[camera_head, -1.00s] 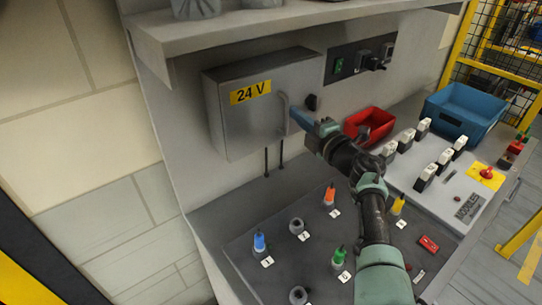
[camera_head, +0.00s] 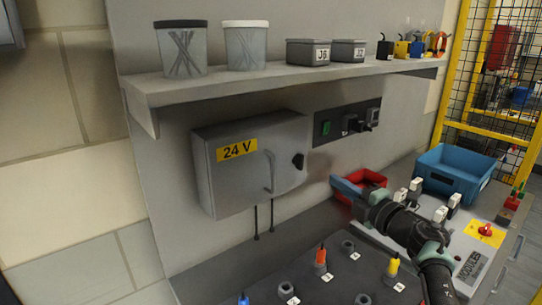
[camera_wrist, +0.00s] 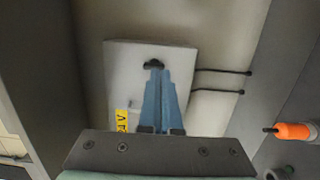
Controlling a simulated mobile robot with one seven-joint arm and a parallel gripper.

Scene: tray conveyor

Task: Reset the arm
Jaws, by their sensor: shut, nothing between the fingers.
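My gripper (camera_head: 336,181) is in front of the workbench, to the lower right of the grey 24 V cabinet (camera_head: 228,180). Its blue fingers are shut with nothing between them. In the head view it is apart from the cabinet, and its tip overlaps the left side of the red bin (camera_head: 373,180). In the wrist view the closed fingers (camera_wrist: 155,70) point toward the cabinet (camera_wrist: 185,60), which appears turned sideways and is partly hidden by them. The cabinet door looks closed, with a handle and a black knob.
A shelf (camera_head: 270,87) with jars and small boxes runs above the cabinet. Plugs, including an orange one (camera_head: 320,256), stand on the bench below. The module panel with white switches and the blue bin (camera_head: 455,170) are at right, near my arm.

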